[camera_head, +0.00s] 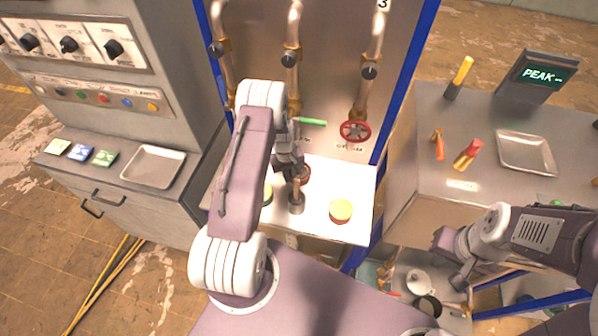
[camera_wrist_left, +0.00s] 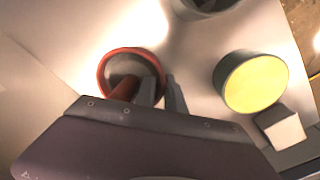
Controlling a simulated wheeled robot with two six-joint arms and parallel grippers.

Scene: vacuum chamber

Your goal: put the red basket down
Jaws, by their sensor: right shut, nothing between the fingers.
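The red basket (camera_head: 304,174) is a small round cup with a dark inside, partly hidden by my left gripper in the head view. In the left wrist view the basket (camera_wrist_left: 104,77) shows its red rim by the white work surface; contact beneath it is hidden. My left gripper (camera_head: 293,168) is down at it. In the left wrist view its dark fingers (camera_wrist_left: 162,96) are at the basket's right wall, one seemingly inside and one outside. Whether they press on the wall is unclear. My right gripper (camera_head: 448,254) is shut and empty, at the lower right.
A yellow-filled red cup (camera_head: 341,211), a yellow-filled green cup (camera_head: 267,195) and a grey cylinder with a copper post (camera_head: 296,203) stand close by on the white surface (camera_head: 352,177). A metal tray (camera_head: 153,166) lies left.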

